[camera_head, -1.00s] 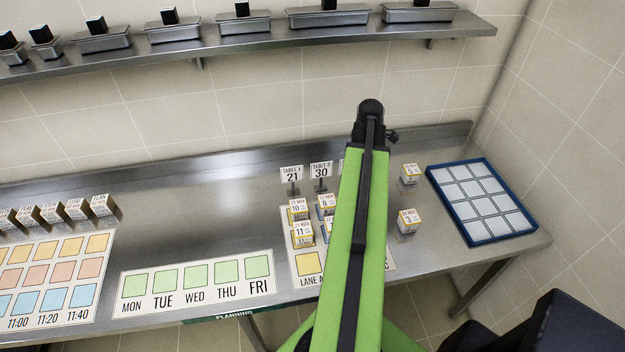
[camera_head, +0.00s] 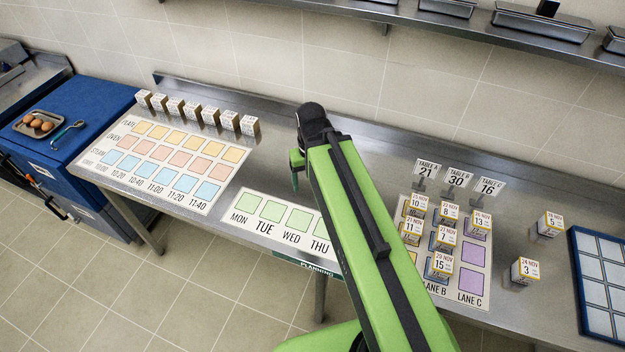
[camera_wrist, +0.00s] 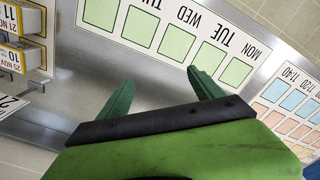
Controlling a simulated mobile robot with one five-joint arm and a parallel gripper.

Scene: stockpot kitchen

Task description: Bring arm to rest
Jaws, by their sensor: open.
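My gripper (camera_wrist: 162,92) is open and empty in the wrist view, with its two green fingers apart over bare steel beside the weekday strip (camera_wrist: 170,32). In the head view my green arm reaches up from the lower right, and its gripper (camera_head: 295,170) hangs above the steel counter behind the weekday strip (camera_head: 262,208). Only part of the gripper shows there, past the dark wrist joint. Nothing is between the fingers.
Dated boxes stand on the lane mat (camera_head: 471,281), behind it the table signs (camera_head: 457,180). Two boxes (camera_head: 548,226) stand near the blue tray (camera_head: 577,285). A row of boxes (camera_head: 205,112) backs the time chart (camera_head: 125,183). A shelf (camera_head: 440,30) runs above.

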